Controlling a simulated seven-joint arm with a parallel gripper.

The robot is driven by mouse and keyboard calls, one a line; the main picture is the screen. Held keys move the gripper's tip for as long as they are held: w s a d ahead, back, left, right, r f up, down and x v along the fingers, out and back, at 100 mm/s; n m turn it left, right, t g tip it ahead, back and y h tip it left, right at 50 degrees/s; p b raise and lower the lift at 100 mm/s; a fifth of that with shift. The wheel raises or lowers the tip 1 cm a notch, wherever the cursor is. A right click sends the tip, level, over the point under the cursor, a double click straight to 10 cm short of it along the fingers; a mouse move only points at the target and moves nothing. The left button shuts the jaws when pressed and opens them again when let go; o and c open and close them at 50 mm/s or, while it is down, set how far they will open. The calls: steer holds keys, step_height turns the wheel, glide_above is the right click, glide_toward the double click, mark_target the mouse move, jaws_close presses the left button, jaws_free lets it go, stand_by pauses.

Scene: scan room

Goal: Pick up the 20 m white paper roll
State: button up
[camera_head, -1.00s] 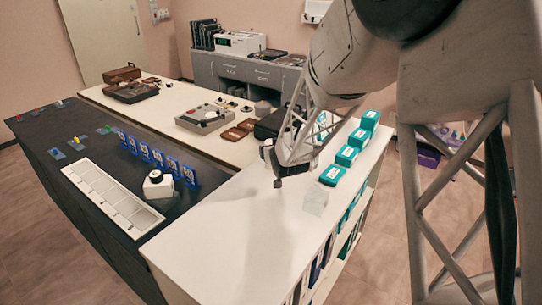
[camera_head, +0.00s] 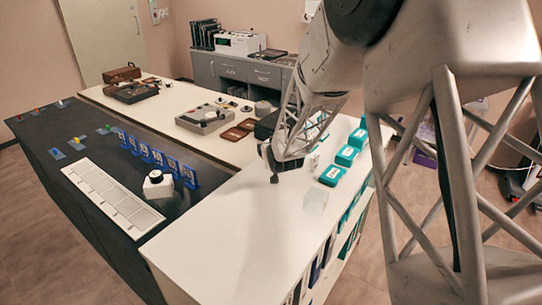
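My gripper (camera_head: 271,168) hangs low over the white counter (camera_head: 240,225), left of the teal boxes. It is small and mostly covered by my arm, so its opening cannot be told. A small white upright item (camera_head: 313,162) stands on the counter just right of my gripper and beside the teal boxes. It may be the white paper roll, but no 20 m marking can be read. Teal boxes with white labels (camera_head: 332,175) (camera_head: 346,155) stand in a row along the counter's right side.
A black table (camera_head: 60,172) on the left bears a white divided tray (camera_head: 112,197), blue holders (camera_head: 158,159) and a white device with a black knob (camera_head: 158,185). A grey machine (camera_head: 203,118) stands on the table behind. The counter's front is clear.

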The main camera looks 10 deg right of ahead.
steer(key=shift+c, duration=0.5)
steer(key=c, duration=0.9)
steer(key=shift+c, duration=0.3)
steer(key=shift+r, duration=0.2)
steer(key=shift+r, duration=0.55)
step_height(320, 180, up, 2)
steer(key=shift+r, duration=0.1)
steer(key=s+r, duration=0.1)
steer(key=s, duration=1.5)
steer(key=shift+d+r, duration=0.15)
steer(key=shift+d, duration=0.05)
